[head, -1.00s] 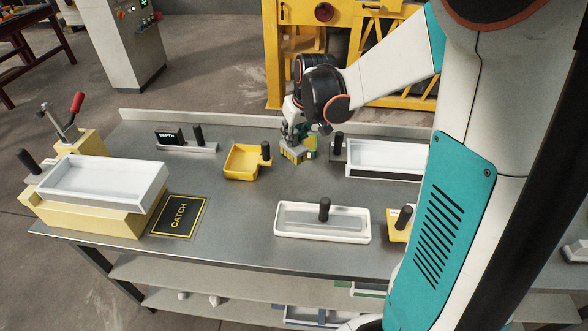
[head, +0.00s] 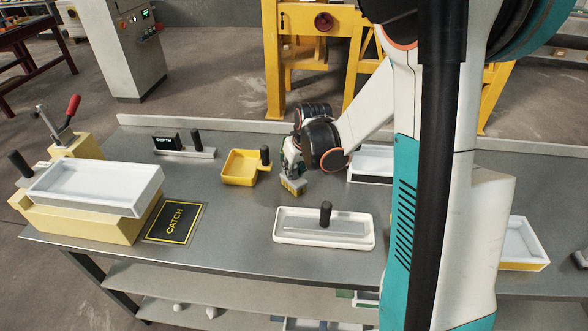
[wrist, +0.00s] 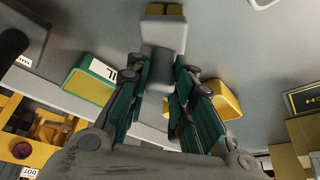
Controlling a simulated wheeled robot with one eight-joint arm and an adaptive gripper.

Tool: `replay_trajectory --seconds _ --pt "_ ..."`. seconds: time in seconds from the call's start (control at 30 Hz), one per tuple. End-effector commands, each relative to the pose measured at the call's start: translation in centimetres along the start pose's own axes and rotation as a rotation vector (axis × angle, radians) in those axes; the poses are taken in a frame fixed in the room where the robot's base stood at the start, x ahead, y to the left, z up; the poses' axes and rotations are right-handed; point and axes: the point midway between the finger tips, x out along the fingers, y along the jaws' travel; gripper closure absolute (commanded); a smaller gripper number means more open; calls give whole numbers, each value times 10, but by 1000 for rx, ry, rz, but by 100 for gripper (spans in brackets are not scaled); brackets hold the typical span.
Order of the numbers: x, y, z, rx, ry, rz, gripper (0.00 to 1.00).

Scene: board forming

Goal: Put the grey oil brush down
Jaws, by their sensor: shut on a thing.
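The grey oil brush (head: 293,186) has a grey handle and a blocky head with yellow on it. In the wrist view the handle of the brush (wrist: 162,62) is between the fingers and its head is beyond the tips. My gripper (head: 290,166) is shut on the handle, as the wrist view of my gripper (wrist: 160,78) also shows. The brush is over or on the middle of the grey table (head: 225,215); I cannot tell whether it touches. A yellow-green oil container (wrist: 92,80) stands to one side in the wrist view.
A yellow scoop-like tray (head: 240,168) is left of the gripper. A white tray with a dark-handled plate (head: 322,229) lies in front. Bare table surrounds the brush to the left and front.

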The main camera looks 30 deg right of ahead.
Motion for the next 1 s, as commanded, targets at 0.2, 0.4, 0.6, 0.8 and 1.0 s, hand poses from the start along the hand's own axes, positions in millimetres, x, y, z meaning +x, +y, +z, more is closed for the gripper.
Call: replay_trajectory --seconds 0.2,0.4,0.6,0.8,1.0 --pt "3 0 1 0 0 0 100" --pt "2 0 1 0 0 0 58" --pt "2 0 1 0 0 0 58" --pt "-14 0 0 0 0 0 58" --pt "-54 0 -1 1 0 0 58"
